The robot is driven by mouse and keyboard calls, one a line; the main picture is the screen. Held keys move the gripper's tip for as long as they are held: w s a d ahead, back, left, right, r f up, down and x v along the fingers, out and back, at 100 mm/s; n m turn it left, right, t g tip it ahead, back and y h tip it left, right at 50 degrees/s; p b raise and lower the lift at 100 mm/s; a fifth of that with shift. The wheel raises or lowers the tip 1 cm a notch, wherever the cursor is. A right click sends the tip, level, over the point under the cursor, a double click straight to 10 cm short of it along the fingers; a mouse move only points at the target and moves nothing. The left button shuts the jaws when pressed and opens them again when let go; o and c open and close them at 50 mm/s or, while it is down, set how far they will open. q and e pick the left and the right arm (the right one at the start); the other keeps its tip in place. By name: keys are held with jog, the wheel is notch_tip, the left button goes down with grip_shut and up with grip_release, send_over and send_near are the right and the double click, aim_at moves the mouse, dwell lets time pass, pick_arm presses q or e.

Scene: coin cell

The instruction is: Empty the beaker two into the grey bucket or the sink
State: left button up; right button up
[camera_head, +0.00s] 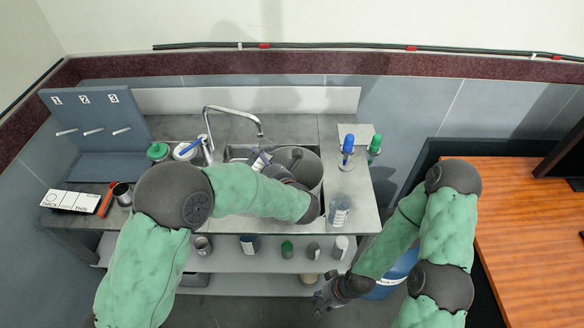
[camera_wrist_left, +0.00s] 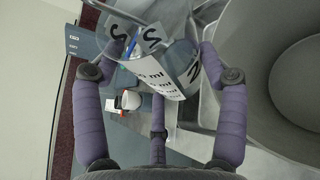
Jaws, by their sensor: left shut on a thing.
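My left gripper (camera_wrist_left: 155,80) is shut on a clear beaker (camera_wrist_left: 165,65) with a white label, ml marks and a 2-like figure seen turned. In the left wrist view the beaker sits between the purple fingers, and the room appears turned on its side. The grey bucket (camera_head: 312,170) stands at the sink (camera_head: 238,152); its round rim also shows at the right of the left wrist view (camera_wrist_left: 255,60). In the head view my left arm covers part of the bucket. I cannot tell the liquid level. My right gripper (camera_head: 324,297) hangs low before the shelves; its fingers are unclear.
A faucet (camera_head: 235,110) arches behind the sink. Another beaker (camera_head: 340,210) stands on the right of the counter, near blue (camera_head: 347,150) and green (camera_head: 374,150) topped items. Several bottles stand on the shelf below. A wooden desk (camera_head: 530,210) is at right.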

pick_arm(q)
jog(key=shift+d, duration=0.25)
jog(key=shift+w+d+f+m+y, duration=0.15)
jog(key=shift+f+m+y, duration=0.2)
jog(key=shift+m, duration=0.45)
jog(key=shift+f+m+t+y+b, duration=0.25)
jog(key=shift+m+y+b, duration=0.15)
jog(key=shift+m, duration=0.3)
jog(key=shift+f+m+t+y+b, duration=0.25)
jog(key=shift+m+y, duration=0.2)
jog(key=shift+m, duration=0.25)
jog(key=shift+d+r+m+t, duration=0.15)
jog(key=shift+r+m+t, duration=0.15)
jog(key=shift+r+m, duration=0.3)
dwell(0.9)
jog(key=shift+w+d+f+m+y+b, duration=0.1)
jog(key=shift+d+f+m+y+b, duration=0.15)
jog(key=shift+d+m, duration=0.25)
jog(key=shift+w+d+f+m+y+b, duration=0.1)
jog(key=shift+d+f+m+y+b, duration=0.1)
jog(key=shift+d+m+b, duration=0.2)
dwell(0.9)
jog(key=shift+d+r+m+t+p, duration=0.25)
jog(key=shift+r+m+t+p, duration=0.25)
jog(key=shift+m+p, duration=0.4)
dwell(0.6)
jog(key=shift+d+r+m+p, duration=0.15)
jog(key=shift+r+m+p, duration=0.2)
jog(key=shift+p, duration=0.35)
